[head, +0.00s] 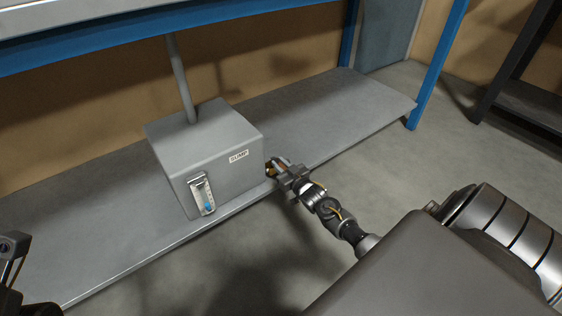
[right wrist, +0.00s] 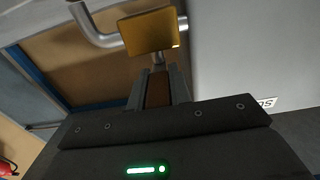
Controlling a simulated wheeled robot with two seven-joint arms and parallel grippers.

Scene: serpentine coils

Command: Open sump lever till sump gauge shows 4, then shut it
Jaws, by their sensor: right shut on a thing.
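The sump box (head: 205,152) is a grey metal box labelled SUMP, standing on the low shelf. The sump gauge (head: 202,195) is a small upright sight glass on its front, with blue in its lower part; its reading is too small to make out. My right gripper (head: 278,170) is at the right side of the box, shut on the sump lever. The lever's yellow end (right wrist: 152,31) shows in the right wrist view, just beyond the fingers, beside a bent metal pipe (right wrist: 92,30). My left gripper (head: 14,246) is partly in view at the left edge; its jaws are unclear.
The grey shelf (head: 330,110) runs along the wall between blue posts (head: 437,65). A grey pipe (head: 180,80) rises from the box top. A dark rack (head: 525,85) stands at the right. Floor in front of the shelf is clear.

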